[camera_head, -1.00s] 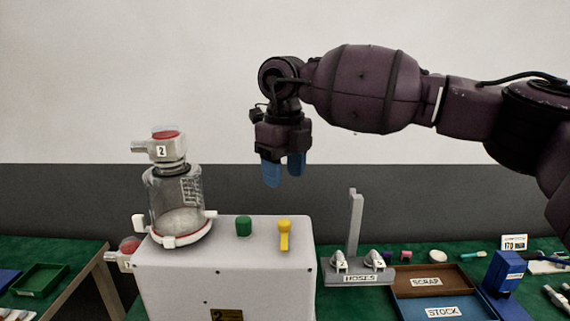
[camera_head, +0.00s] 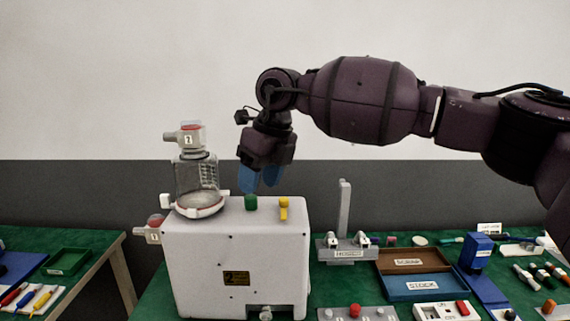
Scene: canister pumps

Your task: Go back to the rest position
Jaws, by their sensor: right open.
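My right gripper (camera_head: 260,179) comes in from the right. It hangs with its blue fingertips down, apart and empty, above and behind the green knob as seen here. The white pump box (camera_head: 236,259) stands on the green table. On its top are a clear canister (camera_head: 196,180) with a red-and-white lid part marked 2 (camera_head: 190,135), a green knob (camera_head: 251,202) and a yellow lever (camera_head: 284,207). My left gripper does not show.
Right of the box stand a hose stand (camera_head: 345,215), a brown SCRAP tray (camera_head: 408,262), a blue STOCK tray (camera_head: 420,286) and a blue block (camera_head: 476,250). A second table with a green tray (camera_head: 68,261) is at left.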

